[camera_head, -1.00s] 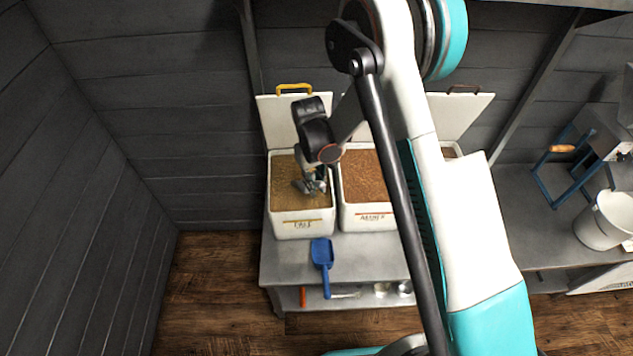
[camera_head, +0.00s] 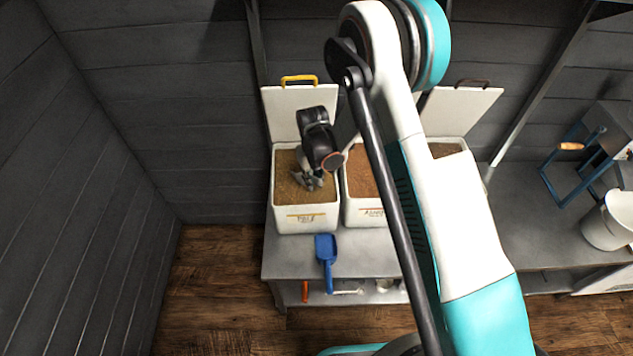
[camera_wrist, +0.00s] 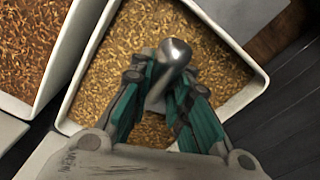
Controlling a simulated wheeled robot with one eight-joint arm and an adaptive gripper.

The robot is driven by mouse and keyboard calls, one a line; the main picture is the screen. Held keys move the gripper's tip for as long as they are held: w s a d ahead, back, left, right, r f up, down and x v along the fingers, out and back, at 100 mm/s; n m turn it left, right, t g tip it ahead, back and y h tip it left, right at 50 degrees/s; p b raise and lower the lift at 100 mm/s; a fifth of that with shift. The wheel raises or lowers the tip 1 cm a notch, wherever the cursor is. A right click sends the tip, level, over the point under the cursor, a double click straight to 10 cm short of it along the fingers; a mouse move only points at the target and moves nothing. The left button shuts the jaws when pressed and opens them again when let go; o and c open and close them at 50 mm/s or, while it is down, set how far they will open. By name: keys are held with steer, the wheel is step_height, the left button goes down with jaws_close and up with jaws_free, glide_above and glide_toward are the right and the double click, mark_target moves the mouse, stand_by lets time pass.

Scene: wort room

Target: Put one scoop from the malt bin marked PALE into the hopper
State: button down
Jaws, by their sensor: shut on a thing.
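The malt bin marked PALE (camera_head: 305,221) is a white open box of golden grain on the left of the bench. My gripper (camera_head: 309,181) points down into it, at or just above the grain. In the wrist view my gripper (camera_wrist: 168,92) is shut on a silvery metal scoop (camera_wrist: 174,54), with its rounded end showing between the fingers. The scoop's lower part is hidden, so I cannot tell whether it holds grain. At the right edge, a grey body on a blue frame (camera_head: 548,185) may carry the hopper; it is partly cut off.
A second malt bin (camera_head: 368,210) stands right beside PALE, partly behind my arm. Raised lids (camera_head: 290,105) stand behind the bins. A white bucket (camera_head: 606,225) stands at the right. A dark plank wall (camera_head: 100,170) closes the left.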

mark_target(320, 183)
steer(key=shift+w+a+f, duration=0.1)
steer(key=shift+w+a, duration=0.1)
steer(key=shift+w, duration=0.2)
steer(key=shift+f+t+b, duration=0.3)
steer(key=shift+b, duration=0.1)
steer(key=shift+s+d+f+t+y+b, duration=0.2)
steer(key=shift+s+f+t+y+b, duration=0.15)
steer(key=shift+b, duration=0.5)
steer(key=shift+s+t, duration=0.15)
steer(key=shift+t, duration=0.2)
steer(key=shift+s+d+r+t+y+b, duration=0.3)
steer(key=shift+s+d+r+t, duration=0.15)
steer(key=shift+s+r, duration=0.55)
steer(key=shift+s+d+r+t+y+b, duration=0.3)
steer(key=shift+s+r+t, duration=0.35)
steer(key=shift+r, duration=0.65)
steer(key=shift+s+d+r+t+y+b, duration=0.25)
steer(key=shift+s+d+r+t, duration=0.2)
steer(key=shift+s+r, duration=0.6)
steer(key=shift+w+r, duration=0.1)
